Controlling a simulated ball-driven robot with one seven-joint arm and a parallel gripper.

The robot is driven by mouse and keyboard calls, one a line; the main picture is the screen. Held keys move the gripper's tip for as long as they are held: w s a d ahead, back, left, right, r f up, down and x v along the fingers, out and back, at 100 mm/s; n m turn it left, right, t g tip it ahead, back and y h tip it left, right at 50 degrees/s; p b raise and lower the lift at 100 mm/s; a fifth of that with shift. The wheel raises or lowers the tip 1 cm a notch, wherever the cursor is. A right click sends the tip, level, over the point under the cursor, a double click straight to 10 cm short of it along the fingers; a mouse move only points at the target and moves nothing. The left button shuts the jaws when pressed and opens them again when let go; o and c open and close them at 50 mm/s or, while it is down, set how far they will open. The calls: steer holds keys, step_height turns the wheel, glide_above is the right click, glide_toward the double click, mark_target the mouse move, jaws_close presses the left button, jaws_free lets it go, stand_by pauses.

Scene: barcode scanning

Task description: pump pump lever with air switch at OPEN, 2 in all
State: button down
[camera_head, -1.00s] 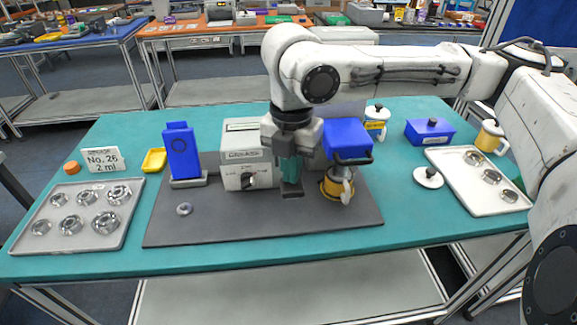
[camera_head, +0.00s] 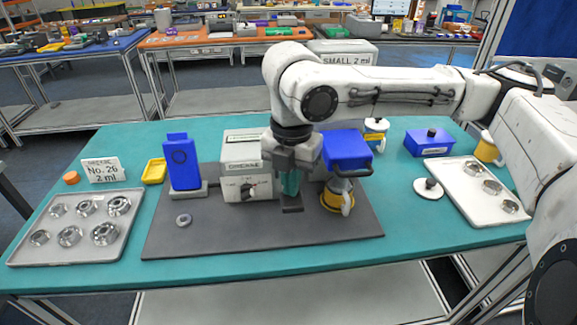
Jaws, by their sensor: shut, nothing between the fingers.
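A pale grey box labelled GREASE (camera_head: 243,155) stands on the dark mat, with a dark knob (camera_head: 247,190) on its front. The knob's marks are too small to read, so its setting is unclear. A blue box-shaped unit (camera_head: 347,148) stands right of it, with a dark bar (camera_head: 353,172) at its lower front that may be the pump lever. A yellow-banded cup (camera_head: 336,200) is under it. My gripper (camera_head: 292,208) points down, shut and empty, between the grey box and the cup, apart from the knob. It hides part of what stands behind.
A blue upright device (camera_head: 183,165) stands on the mat at left, with a small ring (camera_head: 184,220) before it. A tray of metal rings (camera_head: 120,232) is at far left. A white tray (camera_head: 480,205) and blue box (camera_head: 428,143) are at right. The mat's front is clear.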

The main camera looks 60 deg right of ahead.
step_height(320, 180, up, 6)
steer(key=p, duration=0.4)
steer(key=shift+s+a+f+p, duration=0.1)
steer(key=shift+f+p, duration=0.15)
steer(key=shift+p, duration=0.05)
steer(key=shift+f+b, duration=3.1)
steer(key=shift+f, duration=0.95)
steer(key=shift+r, duration=0.1)
step_height(320, 180, up, 8)
steer(key=p, duration=0.7)
